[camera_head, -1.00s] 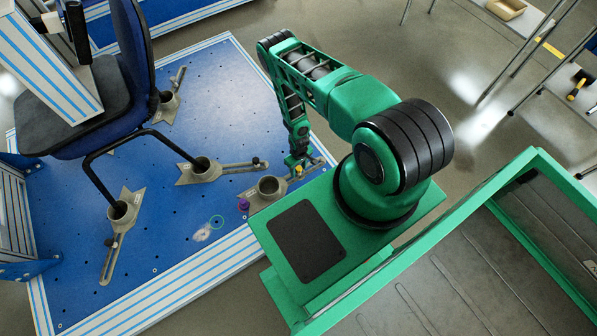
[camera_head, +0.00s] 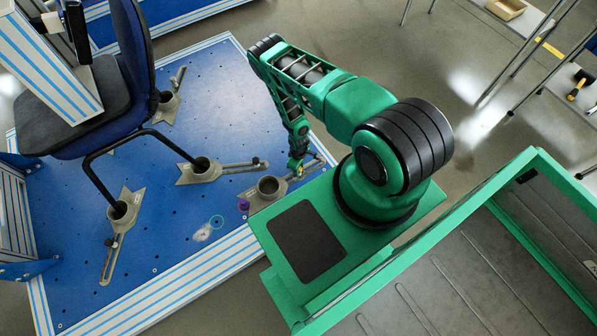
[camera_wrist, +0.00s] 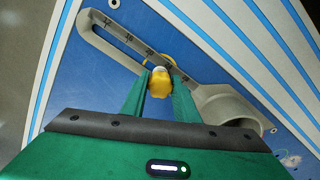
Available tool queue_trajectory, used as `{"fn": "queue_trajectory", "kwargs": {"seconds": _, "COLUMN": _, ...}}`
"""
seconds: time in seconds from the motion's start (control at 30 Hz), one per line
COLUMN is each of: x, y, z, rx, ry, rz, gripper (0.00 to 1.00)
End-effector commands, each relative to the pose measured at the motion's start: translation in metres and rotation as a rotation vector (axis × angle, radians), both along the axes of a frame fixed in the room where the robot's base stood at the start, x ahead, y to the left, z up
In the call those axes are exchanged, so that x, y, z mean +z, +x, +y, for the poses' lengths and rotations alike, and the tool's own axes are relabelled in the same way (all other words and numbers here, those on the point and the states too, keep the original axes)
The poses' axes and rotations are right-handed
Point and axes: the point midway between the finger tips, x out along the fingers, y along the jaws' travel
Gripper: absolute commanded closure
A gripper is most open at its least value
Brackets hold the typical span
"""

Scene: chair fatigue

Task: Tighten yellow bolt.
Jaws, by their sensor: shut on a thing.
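The yellow bolt (camera_wrist: 160,84) stands at the slot of a grey slotted clamp (camera_wrist: 118,36) in the wrist view. My gripper (camera_wrist: 160,92) is shut on the bolt, with one green finger on each side of it. In the head view my gripper (camera_head: 295,167) points down at the right end of the clamp (camera_head: 252,194), and the bolt shows only as a small yellow spot at the fingertips. How deep the bolt sits in the slot is hidden by the fingers.
Bare platform lies in front.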

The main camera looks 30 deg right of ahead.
Motion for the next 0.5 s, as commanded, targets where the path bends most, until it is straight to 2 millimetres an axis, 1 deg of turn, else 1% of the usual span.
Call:
{"fn": "queue_trajectory", "kwargs": {"seconds": 0.07, "x": 0.0, "y": -0.0002, "z": 0.0001, "rx": -0.055, "ry": 0.002, "rz": 0.0, "gripper": 0.96}}
{"fn": "queue_trajectory", "kwargs": {"seconds": 0.2, "x": 0.0, "y": -0.0003, "z": -0.0004, "rx": -0.23, "ry": 0.002, "rz": 0.001, "gripper": 0.96}}
{"fn": "queue_trajectory", "kwargs": {"seconds": 0.3, "x": -0.0001, "y": -0.0003, "z": -0.0004, "rx": -0.318, "ry": 0.001, "rz": 0.0, "gripper": 0.96}}
{"fn": "queue_trajectory", "kwargs": {"seconds": 0.5, "x": -0.0001, "y": -0.0002, "z": -0.0002, "rx": -0.347, "ry": 0.0, "rz": 0.001, "gripper": 0.96}}
